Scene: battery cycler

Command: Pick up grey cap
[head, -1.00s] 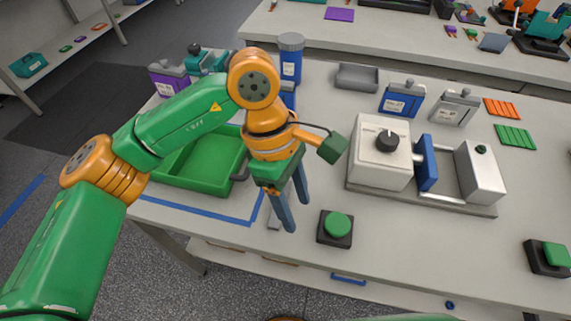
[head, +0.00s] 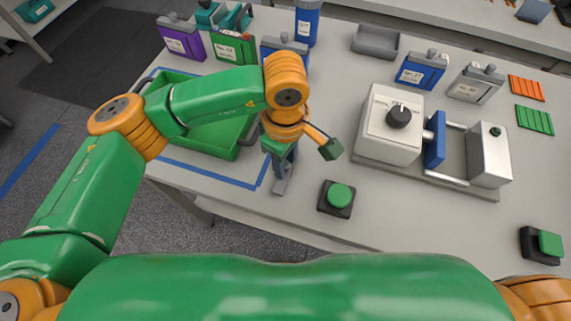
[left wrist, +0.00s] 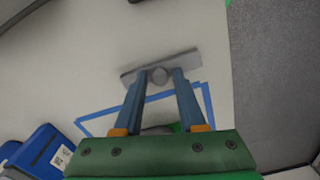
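The grey cap (head: 284,181) lies on the table near its front edge, partly hidden by my left gripper in the head view. In the left wrist view it is a flat grey bar (left wrist: 161,65) with a round knob on its middle. My left gripper (head: 281,168) is right over it, pointing down. In the left wrist view its two blue fingers (left wrist: 160,73) are apart, one on each side of the knob; small gaps seem to show between them and the knob. My right gripper is not in view.
The green tray (head: 222,140) stands left of my left gripper, inside blue tape (head: 210,175). A green button (head: 339,197) on a black base is to the right. The cycler with a dial (head: 391,125) stands farther right. Battery packs (head: 182,38) line the back.

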